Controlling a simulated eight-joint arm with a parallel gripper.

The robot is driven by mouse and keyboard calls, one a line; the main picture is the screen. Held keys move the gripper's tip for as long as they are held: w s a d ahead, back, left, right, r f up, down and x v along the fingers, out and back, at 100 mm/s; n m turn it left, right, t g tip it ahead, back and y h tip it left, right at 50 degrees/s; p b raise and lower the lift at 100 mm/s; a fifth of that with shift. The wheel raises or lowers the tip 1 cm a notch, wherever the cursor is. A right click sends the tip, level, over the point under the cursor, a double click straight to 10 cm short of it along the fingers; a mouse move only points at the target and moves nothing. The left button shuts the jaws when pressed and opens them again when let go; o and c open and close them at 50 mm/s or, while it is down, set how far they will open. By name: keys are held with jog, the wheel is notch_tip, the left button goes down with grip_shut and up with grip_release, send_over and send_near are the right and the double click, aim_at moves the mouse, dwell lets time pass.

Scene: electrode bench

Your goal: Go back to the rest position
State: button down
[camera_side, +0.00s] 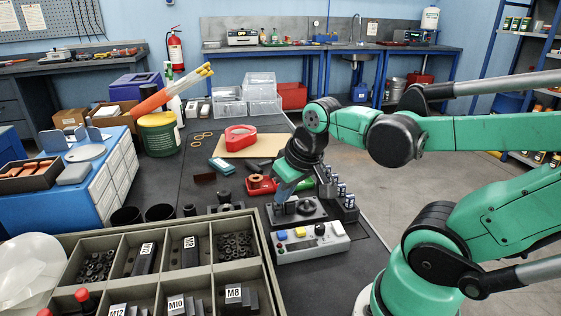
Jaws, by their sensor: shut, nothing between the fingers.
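My gripper (281,198) points down at the end of my green and black arm, low over the bench. It is shut and holds nothing that I can see.
A divided parts bin (120,240) fills the front left. The air above the bench is mostly open.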

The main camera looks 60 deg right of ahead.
jog(key=w+a+r+n+t+y, duration=0.1)
jog(key=w+a+n+t, duration=0.1)
jog(key=a, duration=0.4)
jog(key=shift+w+r+n, duration=0.2)
jog(key=shift+r+n, duration=0.05)
jog(key=shift+n, duration=0.25)
